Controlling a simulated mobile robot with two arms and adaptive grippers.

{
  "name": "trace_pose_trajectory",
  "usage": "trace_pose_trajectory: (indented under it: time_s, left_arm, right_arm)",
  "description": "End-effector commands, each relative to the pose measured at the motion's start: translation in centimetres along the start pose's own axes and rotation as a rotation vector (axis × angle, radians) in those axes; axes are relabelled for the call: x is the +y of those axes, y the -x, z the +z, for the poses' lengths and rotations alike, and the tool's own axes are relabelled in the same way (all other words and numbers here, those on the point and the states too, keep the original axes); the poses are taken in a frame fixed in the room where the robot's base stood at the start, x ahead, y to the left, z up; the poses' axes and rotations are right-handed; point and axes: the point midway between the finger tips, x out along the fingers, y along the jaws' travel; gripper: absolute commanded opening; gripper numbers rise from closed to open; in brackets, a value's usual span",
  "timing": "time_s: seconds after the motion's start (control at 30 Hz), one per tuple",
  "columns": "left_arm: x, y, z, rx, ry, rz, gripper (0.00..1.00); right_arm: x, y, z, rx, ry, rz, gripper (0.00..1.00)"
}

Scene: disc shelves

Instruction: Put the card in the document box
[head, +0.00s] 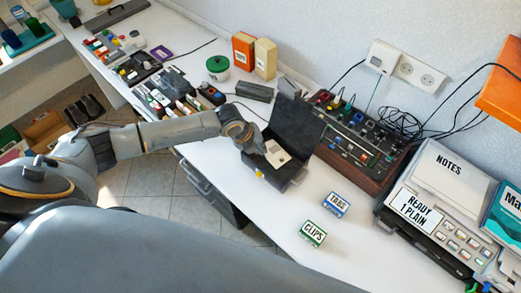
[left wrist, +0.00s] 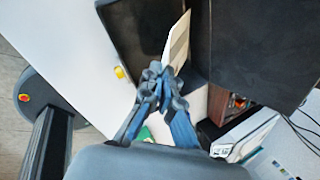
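The document box is a black case with its lid (head: 294,118) standing open; its base (head: 291,178) lies on the white counter and has a small yellow piece at the front. The card (head: 278,154) is pale with a darker patch and is over the open box. My left gripper (head: 255,146) reaches in from the left and is shut on the card's near edge. In the left wrist view the fingers (left wrist: 160,88) pinch the card (left wrist: 178,42), which stands out between the box base (left wrist: 137,30) and the lid (left wrist: 262,50). My right gripper is not in view.
A wood-sided mixer (head: 350,140) with cables stands right of the box. The TABS box (head: 335,205) and CLIPS box (head: 312,233) lie in front. A dark block (head: 254,91) and green-lidded jar (head: 218,69) stand behind. The printer (head: 440,205) is at the right. Counter around the small boxes is clear.

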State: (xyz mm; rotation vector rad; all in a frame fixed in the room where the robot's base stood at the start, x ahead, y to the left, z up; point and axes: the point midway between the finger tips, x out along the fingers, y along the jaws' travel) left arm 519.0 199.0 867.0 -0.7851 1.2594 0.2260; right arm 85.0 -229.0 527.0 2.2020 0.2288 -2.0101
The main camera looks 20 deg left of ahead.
Motion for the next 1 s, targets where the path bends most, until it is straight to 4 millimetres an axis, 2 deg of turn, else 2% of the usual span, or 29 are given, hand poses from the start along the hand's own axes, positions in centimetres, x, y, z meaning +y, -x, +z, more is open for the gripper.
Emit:
trace_pose_trajectory:
  time_s: [0.03,0.13,0.5,0.53,0.67,1.0]
  left_arm:
    - [0.3,-0.4,-0.3,0.004,0.002,0.005,0.0]
    - [0.7,-1.3,-0.3,0.002,0.002,0.003,0.0]
    - [1.0,-2.0,-0.3,0.001,0.0,0.002,0.0]
    - [1.0,-2.0,-0.3,0.001,0.0,0.001,0.03]
    - [1.0,-1.9,-0.3,0.001,0.001,0.002,0.28]
    - [0.8,-1.6,-0.3,0.001,0.001,0.001,0.28]
  right_arm:
    - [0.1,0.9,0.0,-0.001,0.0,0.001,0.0]
    - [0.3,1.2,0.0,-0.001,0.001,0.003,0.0]
    - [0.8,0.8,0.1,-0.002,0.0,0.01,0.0]
    - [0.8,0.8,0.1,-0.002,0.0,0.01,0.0]
    - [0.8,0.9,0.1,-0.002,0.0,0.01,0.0]
    - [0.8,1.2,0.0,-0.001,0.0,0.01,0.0]
